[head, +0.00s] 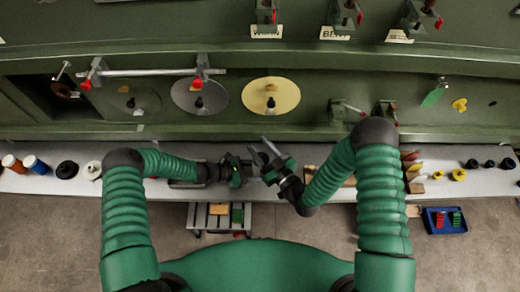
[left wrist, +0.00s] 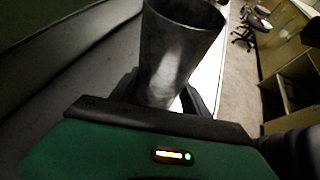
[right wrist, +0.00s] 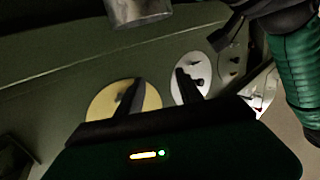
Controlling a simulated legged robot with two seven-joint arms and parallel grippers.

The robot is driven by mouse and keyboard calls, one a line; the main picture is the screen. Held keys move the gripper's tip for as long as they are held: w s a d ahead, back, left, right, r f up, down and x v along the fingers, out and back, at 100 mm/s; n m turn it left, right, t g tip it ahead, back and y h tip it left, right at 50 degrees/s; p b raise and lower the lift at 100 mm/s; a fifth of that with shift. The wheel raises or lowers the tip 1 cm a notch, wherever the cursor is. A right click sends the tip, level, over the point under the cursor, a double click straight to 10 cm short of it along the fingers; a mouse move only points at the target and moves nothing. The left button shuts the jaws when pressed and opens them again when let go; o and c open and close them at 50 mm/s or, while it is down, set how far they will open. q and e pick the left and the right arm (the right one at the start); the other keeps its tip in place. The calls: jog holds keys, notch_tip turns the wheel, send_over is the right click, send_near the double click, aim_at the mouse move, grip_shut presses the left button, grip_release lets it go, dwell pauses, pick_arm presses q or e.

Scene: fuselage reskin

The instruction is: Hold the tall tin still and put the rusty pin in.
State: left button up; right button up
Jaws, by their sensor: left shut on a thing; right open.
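The tall tin (left wrist: 178,50) is a dark grey metal cylinder with an open top. My left gripper (head: 240,170) is shut on it, with a finger on each side in the left wrist view. A grey metal cylinder (right wrist: 138,10), which looks like the same tin, is cut off at the top of the right wrist view. My right gripper (head: 268,152) is open and empty, close beside the left gripper above the bench; its fingers (right wrist: 158,98) show apart in the right wrist view. I cannot make out the rusty pin for certain in any view.
The green fuselage wall (head: 300,55) carries a grey disc (head: 186,98), a yellow disc (head: 285,88) and clamps on labelled tags. A narrow pale bench (head: 330,160) holds jars and small parts at both ends. A blue tray (head: 428,228) and a small cart (head: 197,222) stand below.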

pick_arm(q)
jog(key=o, duration=1.1)
jog(key=shift+c, duration=0.2)
pick_arm(e)
notch_tip(320, 180, up, 5)
jog(key=shift+f, duration=0.1)
